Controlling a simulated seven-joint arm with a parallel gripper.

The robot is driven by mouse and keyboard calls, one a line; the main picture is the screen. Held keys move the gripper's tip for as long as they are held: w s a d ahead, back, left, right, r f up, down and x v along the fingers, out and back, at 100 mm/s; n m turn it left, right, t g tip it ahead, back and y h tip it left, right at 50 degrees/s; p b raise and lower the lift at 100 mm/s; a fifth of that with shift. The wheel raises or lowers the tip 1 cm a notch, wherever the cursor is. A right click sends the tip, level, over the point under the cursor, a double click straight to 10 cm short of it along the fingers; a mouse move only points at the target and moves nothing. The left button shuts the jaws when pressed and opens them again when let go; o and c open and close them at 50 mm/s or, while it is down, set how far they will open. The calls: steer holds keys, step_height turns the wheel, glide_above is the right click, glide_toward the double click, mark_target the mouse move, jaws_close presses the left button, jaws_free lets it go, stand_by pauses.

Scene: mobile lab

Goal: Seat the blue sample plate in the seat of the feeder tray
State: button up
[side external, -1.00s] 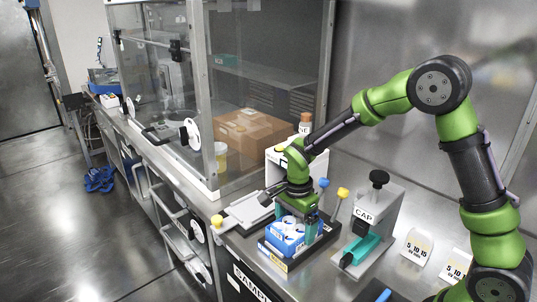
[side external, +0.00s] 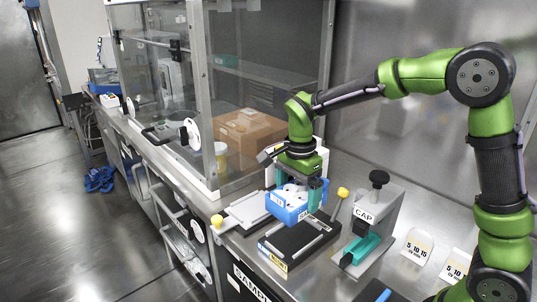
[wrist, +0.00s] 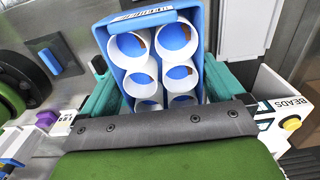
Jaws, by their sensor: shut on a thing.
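The blue sample plate (side external: 287,213) is a blue box with white tube cups in two columns, as the wrist view (wrist: 154,58) shows. My gripper (side external: 299,188) is shut on it, with teal fingers on both sides in the wrist view (wrist: 163,88). The plate hangs above the bench, nearly level. Below it and toward the front is a black tray (side external: 300,240) with light strips and a yellow label. A pale, low tray (side external: 248,212) lies to its left. I cannot tell for sure which one is the feeder tray.
A grey CAP stand (side external: 381,205) with a teal part stands close on the right. Yellow-knobbed levers (side external: 342,193) rise near the trays. A glass cabinet with a cardboard box (side external: 250,130) is behind. Number cards (side external: 418,246) stand at the right.

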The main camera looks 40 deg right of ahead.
steer(key=f, duration=0.2)
steer(key=w+d+f, duration=0.1)
steer(key=f, duration=0.2)
steer(key=shift+w+d+f, duration=0.15)
steer(key=shift+f, duration=0.15)
steer(key=w, duration=0.5)
steer(key=w+f, duration=0.1)
steer(key=w, duration=0.9)
steer(key=shift+w+a+f, duration=0.25)
steer(key=shift+a, duration=0.15)
steer(key=shift+f, duration=1.75)
steer(key=shift+f, duration=0.1)
steer(key=o, duration=0.7)
